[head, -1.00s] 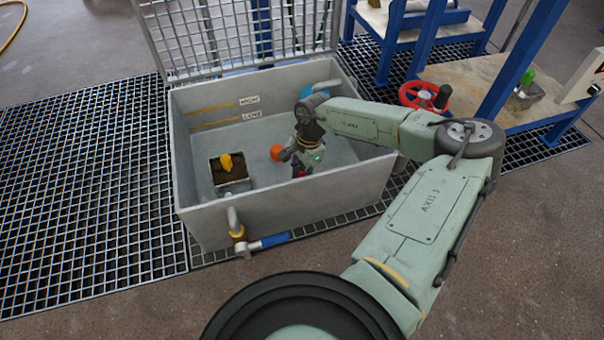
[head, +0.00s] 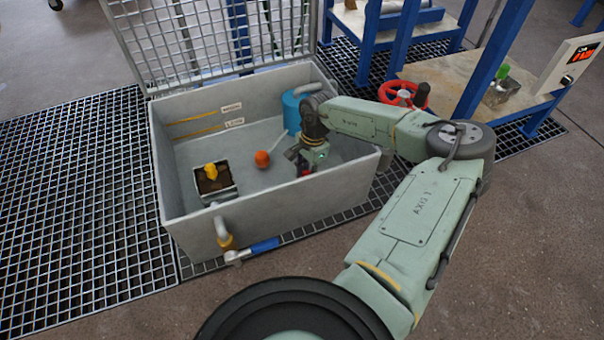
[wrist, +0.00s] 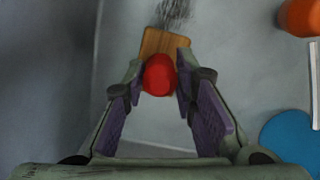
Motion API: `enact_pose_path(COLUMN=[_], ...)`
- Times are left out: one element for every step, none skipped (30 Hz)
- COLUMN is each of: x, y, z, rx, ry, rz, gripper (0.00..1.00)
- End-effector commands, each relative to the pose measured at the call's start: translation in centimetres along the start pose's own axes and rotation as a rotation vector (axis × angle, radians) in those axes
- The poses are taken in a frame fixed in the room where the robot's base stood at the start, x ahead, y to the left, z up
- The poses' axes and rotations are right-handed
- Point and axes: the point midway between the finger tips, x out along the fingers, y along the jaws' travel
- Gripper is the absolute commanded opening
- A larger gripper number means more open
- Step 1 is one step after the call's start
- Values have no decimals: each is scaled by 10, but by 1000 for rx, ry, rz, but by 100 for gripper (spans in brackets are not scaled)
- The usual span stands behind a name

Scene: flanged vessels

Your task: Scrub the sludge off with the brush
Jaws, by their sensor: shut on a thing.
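My gripper (wrist: 160,76) is shut on the red knob (wrist: 159,72) of a brush (wrist: 165,42) with a wooden block. In the head view my gripper (head: 306,166) is low inside the grey tank (head: 270,205), toward its right side; the brush is mostly hidden there. A dark, streaky patch (wrist: 174,13) of what looks like sludge lies on the grey surface just beyond the block in the wrist view. I cannot tell whether the bristles touch the surface.
An orange ball-shaped float (head: 262,158) and a blue cylinder (head: 292,110) are inside the tank. A small box (head: 228,192) with dark contents and a yellow item stands at its left. Tank walls surround my gripper. A raised grating lid (head: 210,40) is behind.

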Motion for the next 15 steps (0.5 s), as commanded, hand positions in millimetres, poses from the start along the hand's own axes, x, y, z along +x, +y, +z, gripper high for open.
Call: enact_pose_path(x=[0, 0, -1, 0, -1, -1, -1, -1, -1, -1, -1, -1, -1, -1, -1], y=[1, 2, 2, 3, 3, 4, 4, 5, 6, 6, 7, 7, 7, 8, 8], z=[-4, -6, -9, -11, -13, -16, -18, -20, -22, -24, -25, -27, -28, -28, -29], rx=[2, 2, 2, 2, 2, 2, 1, 1, 2, 2, 2, 1, 0, 0, 0], ry=[0, 1, 1, 1, 1, 1, 0, 1, 0, 0, 0, 0, 0, 0, 0], rz=[-1, -1, -1, -1, -1, 0, 0, 0, 0, 0, 0, 0, 0, 1, 1], gripper=[3, 3, 3, 3, 3, 3, 3, 3, 3, 3, 3, 3, 3, 3, 3])
